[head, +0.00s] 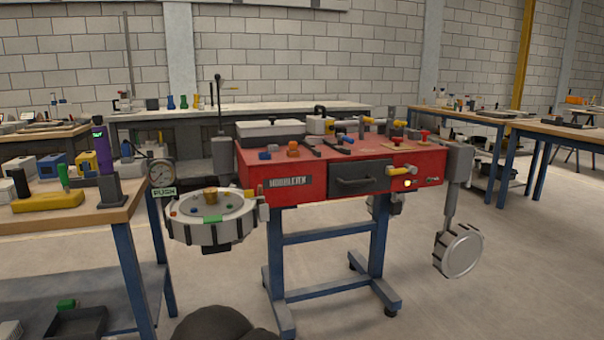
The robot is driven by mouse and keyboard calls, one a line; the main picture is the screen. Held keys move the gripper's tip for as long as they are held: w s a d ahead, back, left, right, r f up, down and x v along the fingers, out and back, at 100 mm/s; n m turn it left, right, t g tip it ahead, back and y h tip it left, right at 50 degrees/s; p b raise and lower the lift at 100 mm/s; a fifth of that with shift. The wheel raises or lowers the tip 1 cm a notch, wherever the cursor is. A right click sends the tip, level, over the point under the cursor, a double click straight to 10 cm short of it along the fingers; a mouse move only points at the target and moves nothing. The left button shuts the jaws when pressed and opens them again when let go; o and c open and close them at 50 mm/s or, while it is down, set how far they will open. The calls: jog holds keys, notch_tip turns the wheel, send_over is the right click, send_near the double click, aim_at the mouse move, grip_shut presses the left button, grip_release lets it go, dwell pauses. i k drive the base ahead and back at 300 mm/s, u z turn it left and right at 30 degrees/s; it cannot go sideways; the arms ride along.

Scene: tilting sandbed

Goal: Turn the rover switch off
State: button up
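A red workbench (290,178) on a blue-grey frame stands in the middle of the head view. Small light-coloured controls (407,184) sit on the right part of its front face, right of a dark drawer (357,180). They are too small to tell which one is the rover switch or how it is set. No rover can be made out for certain. My gripper is not in view.
A grey disc (460,252) hangs at the right. A cluttered wooden table (100,215) stands at the left. Floor in front of the bench's right side is clear.

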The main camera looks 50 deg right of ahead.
aim_at(396, 140)
jog(key=z, duration=2.05)
jog(key=i, duration=2)
jog(key=z, duration=0.7)
